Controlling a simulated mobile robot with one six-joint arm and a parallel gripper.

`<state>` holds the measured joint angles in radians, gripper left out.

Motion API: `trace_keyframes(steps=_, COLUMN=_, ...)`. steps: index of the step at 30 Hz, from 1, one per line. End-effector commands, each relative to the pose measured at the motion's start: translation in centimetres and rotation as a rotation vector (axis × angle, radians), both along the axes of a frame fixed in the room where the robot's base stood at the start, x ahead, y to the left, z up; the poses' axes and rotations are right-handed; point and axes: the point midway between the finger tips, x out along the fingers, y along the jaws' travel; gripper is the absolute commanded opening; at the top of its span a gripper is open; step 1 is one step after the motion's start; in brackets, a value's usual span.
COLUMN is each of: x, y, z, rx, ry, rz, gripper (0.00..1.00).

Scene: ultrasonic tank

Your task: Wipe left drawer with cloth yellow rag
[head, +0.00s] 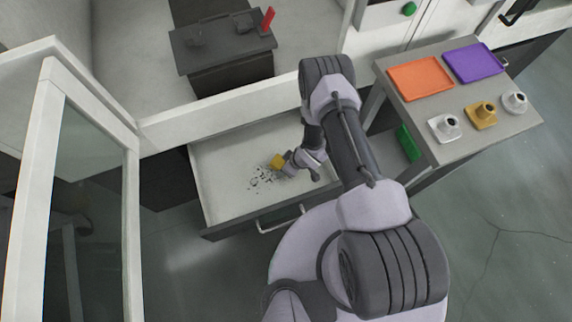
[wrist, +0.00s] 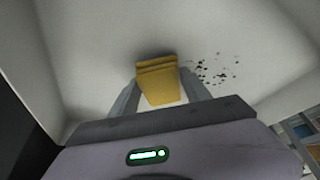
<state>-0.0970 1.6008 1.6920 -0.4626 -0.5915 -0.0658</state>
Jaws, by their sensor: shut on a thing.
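The left drawer (head: 225,165) is pulled open below the cabinet, with a pale inside and a metal handle on its front. The yellow rag (head: 278,161) is held in my gripper (head: 287,160) over the drawer floor. In the wrist view the folded rag (wrist: 158,82) sits between the two fingers of my gripper (wrist: 158,95). A patch of dark specks (head: 262,178) lies on the drawer floor, just left of and below the rag. The specks also show in the wrist view (wrist: 215,70), to the right of the rag. I cannot tell whether the rag touches the floor.
A glass-paned door (head: 75,190) stands open at the left. A grey side table (head: 465,145) at the right holds an orange tray (head: 420,78), a purple tray (head: 473,62) and small pots. A dark tank (head: 225,60) with a red part stands behind the drawer.

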Motion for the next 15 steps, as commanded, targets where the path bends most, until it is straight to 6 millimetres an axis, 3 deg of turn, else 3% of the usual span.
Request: trace_keyframes(steps=15, x=0.01, y=0.00, z=-1.15, rx=0.000, ry=0.000, rz=0.000, gripper=0.23)
